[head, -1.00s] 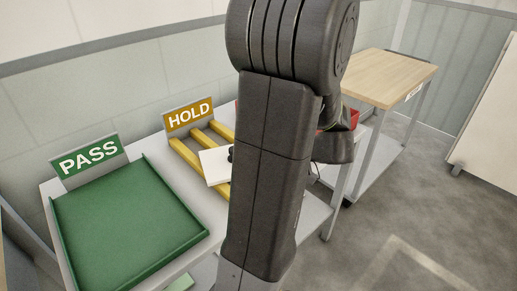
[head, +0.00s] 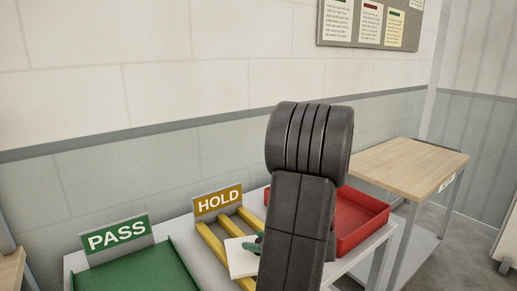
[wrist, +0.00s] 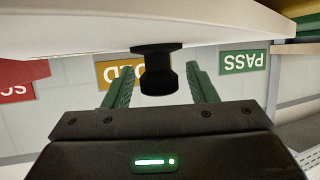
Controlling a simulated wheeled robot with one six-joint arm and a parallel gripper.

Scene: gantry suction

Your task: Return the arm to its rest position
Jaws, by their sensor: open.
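My arm stands in front of the bench in the head view. My gripper (wrist: 161,78) is open, its green fingers spread apart in the wrist view, which shows the signs upside down. A black knob (wrist: 158,75) on a white panel (wrist: 80,28) appears between the fingertips, with gaps at both sides; I cannot tell its exact depth. In the head view the white panel (head: 239,262) lies on the yellow rails (head: 213,243) by the HOLD sign (head: 218,202). A green finger shows at its right edge; the arm hides the rest.
A green tray (head: 140,272) by the PASS sign (head: 117,236) is at left. A red tray (head: 362,228) is at right, partly behind my arm. A wooden-topped table (head: 415,165) stands further right. A wall with a notice board (head: 345,35) is behind.

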